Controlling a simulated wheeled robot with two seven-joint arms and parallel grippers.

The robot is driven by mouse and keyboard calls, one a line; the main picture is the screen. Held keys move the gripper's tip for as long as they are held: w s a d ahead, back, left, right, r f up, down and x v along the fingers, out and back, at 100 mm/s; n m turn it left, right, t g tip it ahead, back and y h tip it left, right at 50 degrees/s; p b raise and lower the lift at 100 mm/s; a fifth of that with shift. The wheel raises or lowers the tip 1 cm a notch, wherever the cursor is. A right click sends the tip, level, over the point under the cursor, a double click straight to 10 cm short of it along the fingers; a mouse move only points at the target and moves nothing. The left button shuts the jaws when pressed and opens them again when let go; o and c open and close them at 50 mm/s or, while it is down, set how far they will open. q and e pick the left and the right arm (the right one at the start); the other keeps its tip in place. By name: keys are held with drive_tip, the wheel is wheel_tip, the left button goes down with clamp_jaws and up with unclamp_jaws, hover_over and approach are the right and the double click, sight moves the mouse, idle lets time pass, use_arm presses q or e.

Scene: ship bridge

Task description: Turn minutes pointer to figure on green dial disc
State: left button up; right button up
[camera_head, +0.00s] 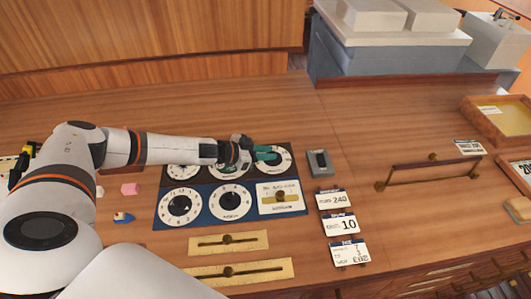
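The dial board (157,222) lies flat on the wooden desk, with white round dials in two rows. The upper strip looks dark; the lower strip is blue. My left gripper (265,153) is low over the upper row, at the top right dial (284,162). Teal parts at its tip lie across this dial and hide much of its face and pointer. The upper middle dial (229,173) is partly hidden under the wrist. The upper left dial (183,172) is partly covered by my forearm. I cannot tell which is the green disc, or whether the gripper grips a pointer. My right gripper is not in view.
A small grey box (319,163) stands just right of the board. Flip cards (339,223) and two brass rulers (229,243) lie nearby. Pink and blue small pieces (129,189) lie left. A brass-ended bar (430,170) is farther right. Desk is clear behind the board.

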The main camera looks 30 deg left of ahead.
use_arm(q)
drive_tip(key=o, duration=0.3)
drive_tip(key=b+v, duration=0.2)
drive_tip(key=v, duration=0.8)
drive_tip(key=shift+s+a, duration=0.15)
drive_tip(key=shift+v, duration=0.8)
drive_tip(key=shift+r, duration=0.1)
